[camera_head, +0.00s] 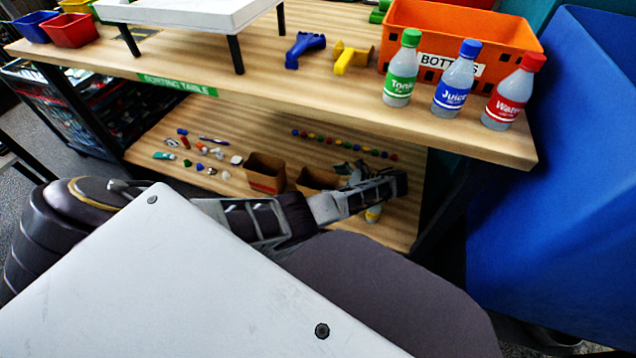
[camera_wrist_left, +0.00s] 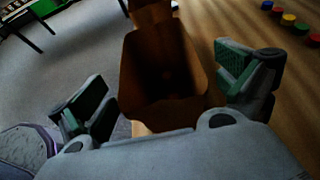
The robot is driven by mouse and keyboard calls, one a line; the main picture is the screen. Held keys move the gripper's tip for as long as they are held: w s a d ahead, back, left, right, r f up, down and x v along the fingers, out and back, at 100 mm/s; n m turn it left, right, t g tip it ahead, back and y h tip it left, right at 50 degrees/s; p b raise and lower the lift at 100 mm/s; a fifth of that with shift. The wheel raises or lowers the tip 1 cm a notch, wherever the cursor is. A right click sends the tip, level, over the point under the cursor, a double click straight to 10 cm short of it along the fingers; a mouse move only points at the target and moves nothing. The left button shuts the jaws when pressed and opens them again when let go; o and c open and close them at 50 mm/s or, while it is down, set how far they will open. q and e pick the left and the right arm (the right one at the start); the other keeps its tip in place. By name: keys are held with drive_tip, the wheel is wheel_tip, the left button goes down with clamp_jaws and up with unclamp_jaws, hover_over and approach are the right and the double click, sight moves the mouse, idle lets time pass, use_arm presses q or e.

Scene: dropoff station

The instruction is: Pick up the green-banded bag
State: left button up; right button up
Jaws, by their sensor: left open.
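Two open brown paper bags stand on the lower shelf in the head view. The left bag (camera_head: 265,171) has a reddish band low on its front. The right bag (camera_head: 314,179) is partly hidden behind my left arm, and its band cannot be seen. My left gripper (camera_head: 352,173) is beside the right bag, low over the shelf. In the left wrist view, my open gripper (camera_wrist_left: 165,92) has a finger on each side of an open brown bag (camera_wrist_left: 205,75), apart from it. No green band shows. Another brown bag (camera_wrist_left: 150,12) shows just beyond. My right gripper is out of view.
The upper tabletop (camera_head: 330,100) overhangs the lower shelf (camera_head: 225,140). Small items and a row of coloured caps (camera_head: 345,145) lie on the shelf. Above are three bottles (camera_head: 453,85) and an orange crate (camera_head: 510,35). A blue bin (camera_head: 560,190) stands at right.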

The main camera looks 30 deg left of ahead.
sight(323, 181)
use_arm(q)
drive_tip(key=b+x, duration=0.1)
drive_tip(key=x, duration=0.2)
drive_tip(key=shift+s+a, duration=0.15)
drive_tip(key=shift+a, duration=0.1)
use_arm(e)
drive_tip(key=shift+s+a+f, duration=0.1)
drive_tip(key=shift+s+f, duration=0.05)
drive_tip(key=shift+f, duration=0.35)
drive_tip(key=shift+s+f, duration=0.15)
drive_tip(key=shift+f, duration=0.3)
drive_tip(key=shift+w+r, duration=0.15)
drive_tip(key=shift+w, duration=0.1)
use_arm(q)
drive_tip(key=shift+c, duration=0.6)
drive_tip(key=c, duration=0.7)
drive_tip(key=shift+c, duration=0.6)
drive_tip(key=shift+r, duration=0.15)
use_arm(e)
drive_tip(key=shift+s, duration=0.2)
